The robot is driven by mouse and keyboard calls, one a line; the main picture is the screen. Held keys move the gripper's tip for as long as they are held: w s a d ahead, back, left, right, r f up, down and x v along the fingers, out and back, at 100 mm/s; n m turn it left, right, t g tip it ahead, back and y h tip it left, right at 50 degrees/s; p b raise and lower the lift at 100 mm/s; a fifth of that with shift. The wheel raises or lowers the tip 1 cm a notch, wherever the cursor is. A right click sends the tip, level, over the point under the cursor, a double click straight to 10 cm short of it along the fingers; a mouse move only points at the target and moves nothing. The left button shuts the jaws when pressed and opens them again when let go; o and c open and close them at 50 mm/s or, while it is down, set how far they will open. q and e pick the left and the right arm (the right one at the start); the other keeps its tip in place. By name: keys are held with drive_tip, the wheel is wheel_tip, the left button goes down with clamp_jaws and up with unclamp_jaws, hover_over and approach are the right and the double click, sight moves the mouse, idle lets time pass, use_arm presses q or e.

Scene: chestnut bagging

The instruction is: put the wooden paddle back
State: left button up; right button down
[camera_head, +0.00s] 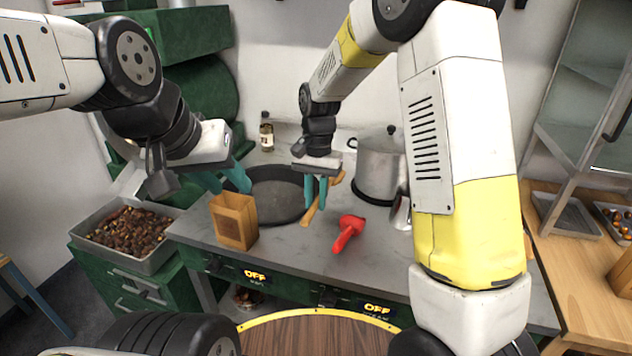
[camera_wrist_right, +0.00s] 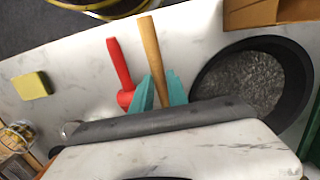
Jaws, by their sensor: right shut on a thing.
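The wooden paddle (camera_head: 308,216) is at the right front of the dark pan (camera_head: 268,193), its ends showing on both sides of my right gripper (camera_head: 316,195). My right gripper is shut on it. In the right wrist view the paddle's handle (camera_wrist_right: 151,45) sticks up between the teal fingertips (camera_wrist_right: 160,92); its other end is hidden by the gripper. My left gripper (camera_head: 224,180) is open and empty, its teal fingers apart, behind the brown paper bag (camera_head: 233,222) and left of the pan.
A red tool (camera_head: 347,233) lies on the counter (camera_head: 290,249) right of the paddle. A steel pot (camera_head: 378,168) stands behind it. A tray of chestnuts (camera_head: 123,260) is at left. A yellow sponge (camera_wrist_right: 32,85) shows in the wrist view. The front counter is mostly clear.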

drive_tip(key=shift+f, duration=3.65)
drive_tip(key=shift+f, duration=0.25)
drive_tip(key=c, duration=1.2)
unclamp_jaws()
drive_tip(key=shift+r, duration=0.1)
drive_tip(key=r, duration=0.7)
drive_tip(key=shift+w+d+r, duration=0.2)
drive_tip(key=shift+w+r, duration=0.1)
drive_tip(key=shift+r, duration=0.1)
drive_tip(key=s+d+r+n+t+y, duration=0.1)
drive_tip(key=s+d+r+t, duration=0.1)
drive_tip(key=s+d+r, duration=0.45)
drive_tip(key=s+d+r+n+t+y, duration=0.1)
drive_tip(key=s+d+r+t, duration=0.2)
drive_tip(key=r, duration=0.6)
drive_tip(key=s+d+r+n+t, duration=0.2)
drive_tip(key=s+d, duration=0.2)
drive_tip(key=s, duration=0.7)
drive_tip(key=shift+d+r, duration=0.15)
